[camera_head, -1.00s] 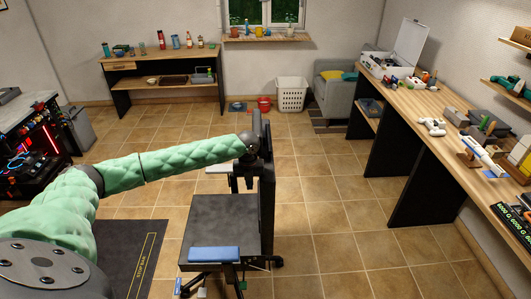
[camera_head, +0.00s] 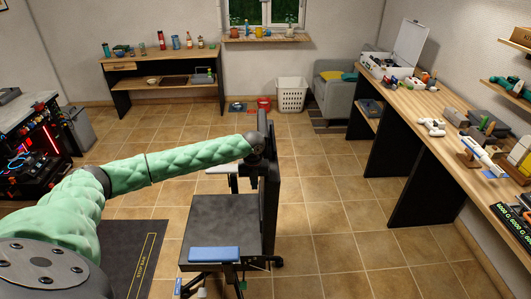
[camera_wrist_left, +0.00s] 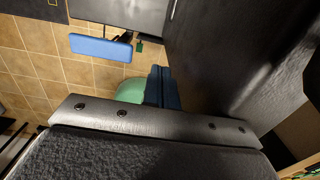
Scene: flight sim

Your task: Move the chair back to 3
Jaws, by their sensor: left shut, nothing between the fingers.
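The chair has a dark flat seat (camera_head: 226,225) and a tall black back (camera_head: 270,190), seen nearly edge-on on the seat's right. A blue armrest pad (camera_head: 214,254) is at its near side and a pale one (camera_head: 223,169) at its far side. In the left wrist view, the black back (camera_wrist_left: 215,50) fills the upper right and the blue pad (camera_wrist_left: 100,47) is at upper left. My left gripper (camera_head: 258,165) is shut and empty, close against the left face of the back; exact contact is hidden. My right gripper is out of view.
A dark mat with a yellow outline (camera_head: 125,260) lies left of the chair. A long wooden workbench (camera_head: 445,150) runs along the right. A basket (camera_head: 291,95), red bucket (camera_head: 264,104) and grey armchair (camera_head: 335,95) stand behind. Tiled floor right of the chair is clear.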

